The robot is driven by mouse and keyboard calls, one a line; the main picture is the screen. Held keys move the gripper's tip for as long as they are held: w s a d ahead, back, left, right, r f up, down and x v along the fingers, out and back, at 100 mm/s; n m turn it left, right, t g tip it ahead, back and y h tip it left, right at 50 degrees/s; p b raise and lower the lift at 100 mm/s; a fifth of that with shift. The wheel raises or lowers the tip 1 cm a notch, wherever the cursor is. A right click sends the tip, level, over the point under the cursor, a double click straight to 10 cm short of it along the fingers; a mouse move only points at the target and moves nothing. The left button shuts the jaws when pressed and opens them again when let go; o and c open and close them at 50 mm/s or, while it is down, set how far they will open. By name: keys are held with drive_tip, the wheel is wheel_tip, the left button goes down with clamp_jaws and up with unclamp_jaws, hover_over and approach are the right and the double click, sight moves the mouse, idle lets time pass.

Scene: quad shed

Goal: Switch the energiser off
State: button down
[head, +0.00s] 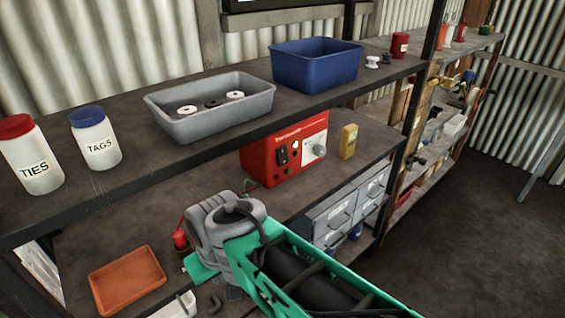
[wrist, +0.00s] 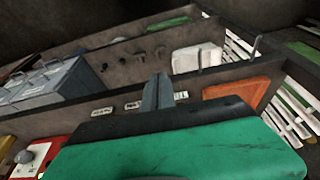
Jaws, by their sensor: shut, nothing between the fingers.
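The energiser (head: 262,163) is a red box on the lower shelf, under the upper shelf, in the middle of the head view. Its front has a black rocker switch (head: 281,156) and a white panel with a grey knob (head: 318,150). I cannot tell the rocker's position. Part of the energiser (wrist: 50,151) also shows at the lower left of the wrist view. My gripper (wrist: 158,92) is shut and empty in the wrist view, apart from the energiser. In the head view my arm's end is in front and to the left of the energiser, and the fingertips are hidden.
The upper shelf (head: 120,190) overhangs the energiser and carries a grey tray (head: 200,128), a blue bin (head: 315,75) and two jars. A yellow device (head: 349,140) stands just right of the energiser. Grey drawers (head: 333,215) are below. An orange tray (head: 127,281) lies at lower left.

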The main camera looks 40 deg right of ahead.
sight(284, 161)
drive_tip(key=w+d+m+t+y, duration=0.1)
drive_tip(key=w+d+m, duration=0.1)
drive_tip(key=w+d, duration=0.1)
drive_tip(key=w+d+m+t+y, duration=0.1)
drive_tip(key=w+d+m, duration=0.2)
drive_tip(key=d, duration=0.3)
drive_tip(key=w+d+m+t+y+p, duration=0.1)
drive_tip(key=w+d+m, duration=0.1)
drive_tip(key=w+d, duration=0.2)
drive_tip(key=shift+w+d+f+m+t, duration=0.2)
drive_tip(key=shift+w, duration=0.2)
drive_tip(key=shift+w+d+f+m+t, duration=0.15)
drive_tip(key=shift+w+d+m+t, duration=0.05)
drive_tip(key=shift+w, duration=0.15)
drive_tip(key=s+d+r+m+t, duration=0.2)
drive_tip(key=d+m, duration=0.1)
drive_tip(key=d, duration=0.4)
drive_tip(key=s+d+r+m+t+h, duration=0.1)
drive_tip(key=s+d+r+m+t, duration=0.1)
drive_tip(key=d, duration=0.5)
drive_tip(key=s+d+r+m+t+h, duration=0.1)
drive_tip(key=s+d+r+m+t, duration=0.1)
drive_tip(key=d, duration=0.6)
drive_tip(key=s+m+t, duration=0.1)
drive_tip(key=m+t, duration=0.1)
drive_tip(key=m, duration=0.1)
drive_tip(key=shift+s+r, duration=0.25)
